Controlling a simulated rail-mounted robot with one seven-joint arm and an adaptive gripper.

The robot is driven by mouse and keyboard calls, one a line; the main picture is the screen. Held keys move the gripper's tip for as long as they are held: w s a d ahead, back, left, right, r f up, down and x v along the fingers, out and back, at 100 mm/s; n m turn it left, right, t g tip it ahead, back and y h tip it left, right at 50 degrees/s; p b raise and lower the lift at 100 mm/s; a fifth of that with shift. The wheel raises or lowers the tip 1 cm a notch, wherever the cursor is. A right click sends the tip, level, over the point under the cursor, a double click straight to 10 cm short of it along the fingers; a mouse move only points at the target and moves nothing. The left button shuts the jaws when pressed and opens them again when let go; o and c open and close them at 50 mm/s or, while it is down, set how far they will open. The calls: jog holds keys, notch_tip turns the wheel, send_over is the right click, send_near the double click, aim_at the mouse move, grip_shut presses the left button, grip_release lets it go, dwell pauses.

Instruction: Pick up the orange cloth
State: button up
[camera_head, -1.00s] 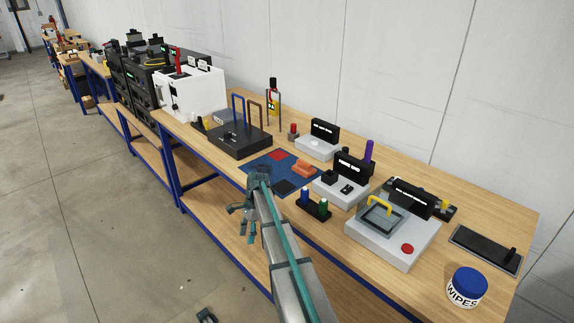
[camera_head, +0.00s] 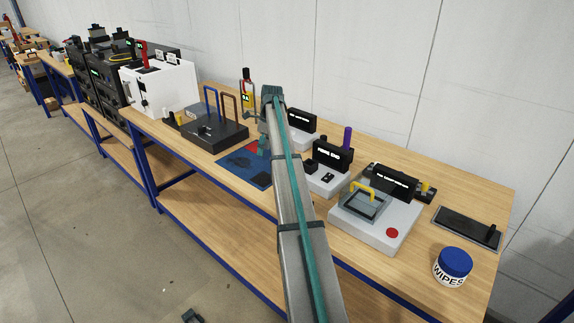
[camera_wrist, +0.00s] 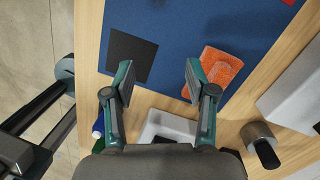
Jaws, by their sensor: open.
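The orange cloth (camera_wrist: 222,72) lies folded on the blue mat (camera_wrist: 175,40) in the wrist view. In the head view my arm hides it. My gripper (camera_wrist: 157,72) is open and empty, with its two fingers wide apart over the mat's near edge. The cloth is on the right of the gap, and the right finger overlaps its left side in the picture. The height of the fingers above the mat cannot be told. In the head view my gripper (camera_head: 262,135) hangs over the mat, partly hidden by my arm.
A black square (camera_wrist: 131,55) lies on the mat, left of the gripper. A grey device (camera_wrist: 170,127) and a cylinder (camera_wrist: 260,142) stand close by. A black stand with hoops (camera_head: 213,132) is left of my arm; a white device with a yellow handle (camera_head: 375,222) is right.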

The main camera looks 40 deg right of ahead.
jog(key=d+r+m, duration=0.1)
jog(key=d, duration=0.2)
jog(key=s+d+r+m+h, duration=0.1)
jog(key=d, duration=0.2)
jog(key=s+d+r+m, duration=0.1)
jog(key=d+r+m, duration=0.1)
jog(key=d, duration=0.1)
jog(key=shift+r+h+b, duration=0.1)
jog(key=shift+h+b, duration=0.2)
jog(key=shift+b, duration=0.1)
jog(key=shift+w+f+p, duration=0.25)
jog(key=shift+f+p, duration=0.35)
jog(key=shift+f, duration=1.1)
jog(key=shift+w+f+p, duration=0.2)
jog(key=shift+f+p, duration=0.4)
jog(key=shift+f, duration=1.15)
jog(key=shift+w+f+p, duration=0.25)
jog(key=shift+f+p, duration=0.35)
jog(key=shift+f, duration=1.1)
grip_shut()
